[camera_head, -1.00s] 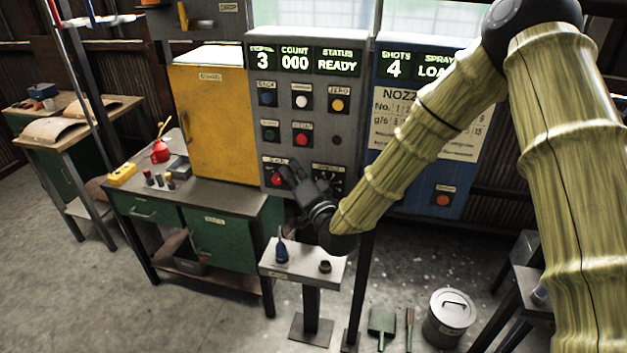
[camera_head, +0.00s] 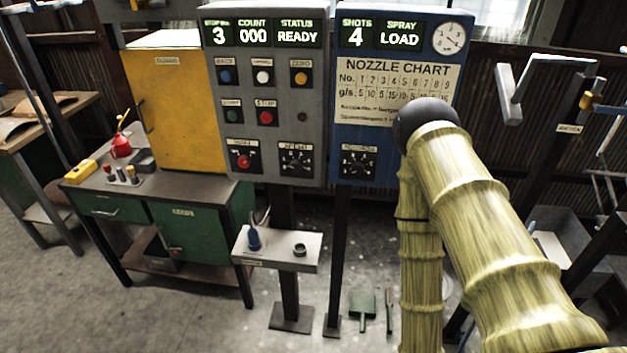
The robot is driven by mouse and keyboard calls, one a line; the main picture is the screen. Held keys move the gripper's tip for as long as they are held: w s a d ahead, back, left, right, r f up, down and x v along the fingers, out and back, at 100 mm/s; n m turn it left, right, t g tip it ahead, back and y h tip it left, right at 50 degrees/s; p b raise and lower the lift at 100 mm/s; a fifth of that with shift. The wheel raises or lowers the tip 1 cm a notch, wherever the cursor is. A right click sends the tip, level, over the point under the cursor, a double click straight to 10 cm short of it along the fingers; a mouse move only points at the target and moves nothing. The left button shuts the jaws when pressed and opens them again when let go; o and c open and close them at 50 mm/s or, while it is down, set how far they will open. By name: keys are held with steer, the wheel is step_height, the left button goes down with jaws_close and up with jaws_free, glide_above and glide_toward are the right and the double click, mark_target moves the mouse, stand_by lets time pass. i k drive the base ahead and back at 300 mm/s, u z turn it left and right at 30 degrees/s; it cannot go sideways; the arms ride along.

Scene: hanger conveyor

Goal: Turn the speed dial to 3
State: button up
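The grey control panel (camera_head: 265,130) faces me in the middle of the view. At its lower right is a black rotary dial (camera_head: 296,159) under a small label that seems to read SPEED. Marks surround the dial, but the number it points to is too small to read. My bamboo-patterned arm (camera_head: 480,210) comes in from the lower right and folds down past the bottom edge. My gripper is out of the picture, and nothing of mine covers the dial.
A red knob (camera_head: 243,161) is left of the dial. A blue panel (camera_head: 376,130) beside it has its own dial (camera_head: 357,163). A small stand (camera_head: 275,262) with a blue bottle is below. A green workbench (camera_head: 195,222) and yellow cabinet (camera_head: 178,115) are left.

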mark_target(295, 166)
steer(key=z, duration=1.25)
steer(key=k, duration=1.1)
steer(key=u, duration=1.35)
steer(key=i, duration=0.5)
